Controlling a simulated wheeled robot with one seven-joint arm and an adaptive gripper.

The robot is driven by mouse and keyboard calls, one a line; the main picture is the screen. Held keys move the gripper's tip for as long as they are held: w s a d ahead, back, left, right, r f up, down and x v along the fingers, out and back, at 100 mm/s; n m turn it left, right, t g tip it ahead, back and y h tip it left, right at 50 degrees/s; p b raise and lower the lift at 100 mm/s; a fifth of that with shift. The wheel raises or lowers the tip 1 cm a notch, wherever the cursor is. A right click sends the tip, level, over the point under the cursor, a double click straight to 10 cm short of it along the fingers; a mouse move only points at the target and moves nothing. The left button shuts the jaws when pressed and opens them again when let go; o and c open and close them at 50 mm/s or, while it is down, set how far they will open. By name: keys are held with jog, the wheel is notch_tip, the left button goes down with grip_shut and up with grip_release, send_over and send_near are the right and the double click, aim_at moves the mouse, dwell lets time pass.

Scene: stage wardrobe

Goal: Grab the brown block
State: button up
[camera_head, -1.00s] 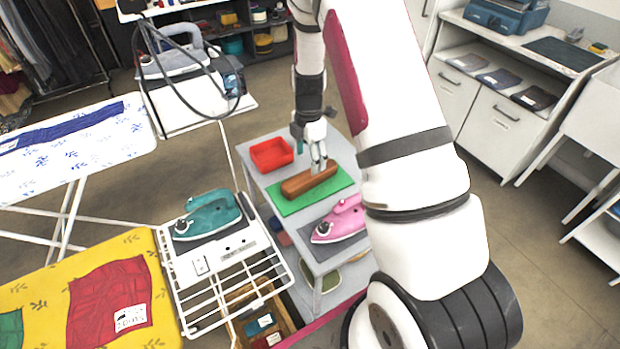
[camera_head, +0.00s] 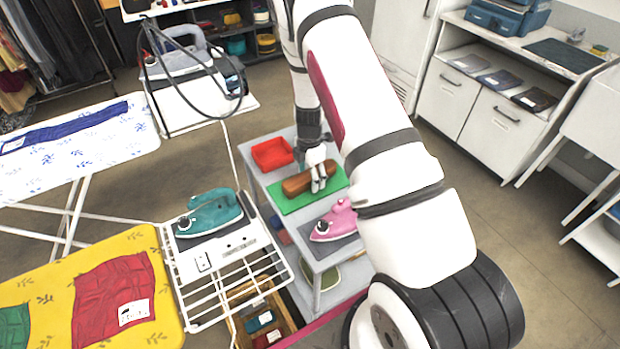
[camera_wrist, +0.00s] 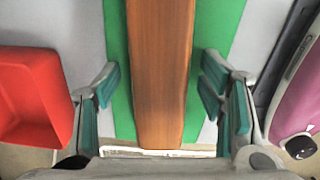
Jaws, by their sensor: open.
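The brown block (camera_head: 297,184) lies on a green mat (camera_head: 290,204) on the grey cart. In the wrist view the brown block (camera_wrist: 160,75) runs lengthwise up the middle of the picture, over the green mat (camera_wrist: 118,60). My gripper (camera_head: 318,184) is above the mat at the block's right part. In the wrist view my gripper (camera_wrist: 163,100) is open, with teal-padded fingers on the left and right of the block and a gap on each side. How far the fingertips are above the mat is hard to tell.
A red tray (camera_head: 272,154) sits behind the block on the cart (camera_head: 322,262). A pink iron (camera_head: 336,222) stands at the front of the cart, near my arm. A teal iron (camera_head: 210,212) rests on a white rack to the left.

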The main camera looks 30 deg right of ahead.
grip_shut()
